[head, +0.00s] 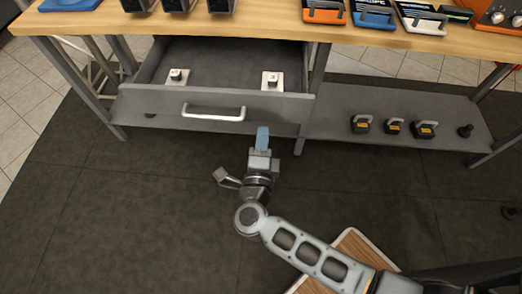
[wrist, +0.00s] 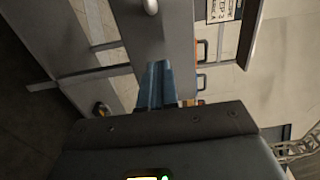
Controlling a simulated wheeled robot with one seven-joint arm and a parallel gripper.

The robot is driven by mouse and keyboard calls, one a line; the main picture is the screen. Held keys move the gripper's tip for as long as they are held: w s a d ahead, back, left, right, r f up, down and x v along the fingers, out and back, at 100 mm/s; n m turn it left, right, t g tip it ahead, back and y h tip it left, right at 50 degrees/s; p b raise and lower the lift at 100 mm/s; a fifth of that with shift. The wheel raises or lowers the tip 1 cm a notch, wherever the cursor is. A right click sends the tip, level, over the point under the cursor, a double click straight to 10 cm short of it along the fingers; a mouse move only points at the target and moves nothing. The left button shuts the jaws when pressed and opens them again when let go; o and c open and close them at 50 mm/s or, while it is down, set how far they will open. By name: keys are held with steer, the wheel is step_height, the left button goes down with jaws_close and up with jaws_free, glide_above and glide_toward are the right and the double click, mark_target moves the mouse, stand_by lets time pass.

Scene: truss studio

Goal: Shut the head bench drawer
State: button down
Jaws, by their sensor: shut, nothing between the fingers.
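The head bench drawer (head: 150,103) is grey and stands pulled out from under the wooden bench top, its inside visible. A pale bar handle (head: 213,113) is on its front; the handle's end also shows at the top of the wrist view (wrist: 151,7). My gripper (head: 262,132) has blue fingers held together and empty. It is in front of the drawer's front panel, to the right of the handle. In the wrist view the blue fingers (wrist: 156,82) point at the grey drawer front (wrist: 150,38). I cannot tell whether they touch it.
Two small white plates with dark pieces (head: 179,76) (head: 272,81) lie in the drawer. The bench top (head: 270,25) carries several cases and devices. A bench leg (head: 318,72) stands right of the drawer. The lower shelf (head: 400,108) holds black-and-yellow blocks. Dark floor (head: 130,210) is clear at left.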

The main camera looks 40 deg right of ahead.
mark_target(269, 81)
steer(key=x, duration=0.6)
steer(key=shift+d, duration=0.1)
steer(key=b+x, duration=0.4)
steer(key=x, duration=1.9)
steer(key=shift+w+d+b, duration=0.15)
steer(key=shift+w+b, duration=0.1)
steer(key=shift+b, duration=0.1)
steer(key=shift+w+d, duration=0.15)
steer(key=shift+d, duration=0.05)
steer(key=shift+w+d+r, duration=0.1)
steer(key=shift+d+r, duration=0.05)
steer(key=shift+r, duration=0.1)
steer(key=shift+d, duration=0.1)
steer(key=v, duration=0.4)
steer(key=p+v, duration=0.1)
steer(key=v, duration=0.3)
steer(key=shift+a+f+p, duration=0.2)
steer(key=shift+f+p, duration=0.05)
steer(key=shift+p, duration=0.05)
